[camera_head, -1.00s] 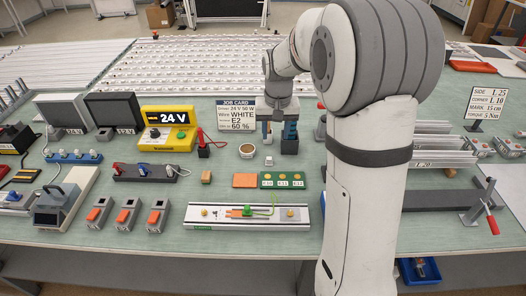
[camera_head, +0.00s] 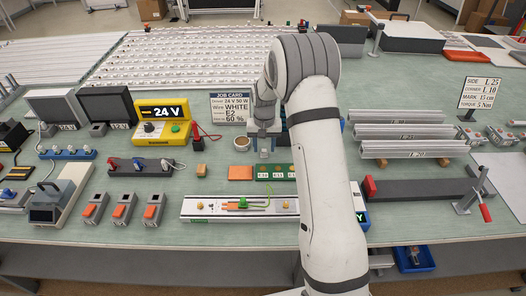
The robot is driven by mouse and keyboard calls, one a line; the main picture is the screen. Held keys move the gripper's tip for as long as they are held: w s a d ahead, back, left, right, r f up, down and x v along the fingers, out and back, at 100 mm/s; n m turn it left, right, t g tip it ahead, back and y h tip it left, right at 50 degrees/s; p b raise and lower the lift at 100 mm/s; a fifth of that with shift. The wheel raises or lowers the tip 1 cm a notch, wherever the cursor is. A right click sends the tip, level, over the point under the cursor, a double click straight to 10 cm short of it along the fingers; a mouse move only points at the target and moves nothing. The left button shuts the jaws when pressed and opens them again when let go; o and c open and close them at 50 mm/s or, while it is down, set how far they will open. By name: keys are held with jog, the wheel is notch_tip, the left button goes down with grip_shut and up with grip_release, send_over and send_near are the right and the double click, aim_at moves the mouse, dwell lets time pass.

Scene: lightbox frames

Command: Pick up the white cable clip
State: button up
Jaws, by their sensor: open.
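I cannot surely make out the white cable clip. A small white piece (camera_head: 165,164) sits at the right end of a dark rack (camera_head: 150,172) that also carries a red and a blue piece, and it may be the clip. My gripper (camera_head: 265,148) hangs open, pointing down, at the back middle of the bench, just right of a small round bowl (camera_head: 240,144). It is well to the right of the dark rack. Its fingertips are small in this view, and my arm hides the bench to their right.
A yellow 24 V supply (camera_head: 163,127) stands behind the rack. A job card (camera_head: 232,107) stands behind the bowl. A white rail fixture (camera_head: 215,209) lies in front. Orange-buttoned blocks (camera_head: 122,207) stand front left. Aluminium profiles (camera_head: 408,133) lie right. Green bench surface shows between them.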

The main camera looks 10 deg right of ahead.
jog(key=shift+f, duration=0.8)
jog(key=shift+c, duration=0.4)
grip_shut()
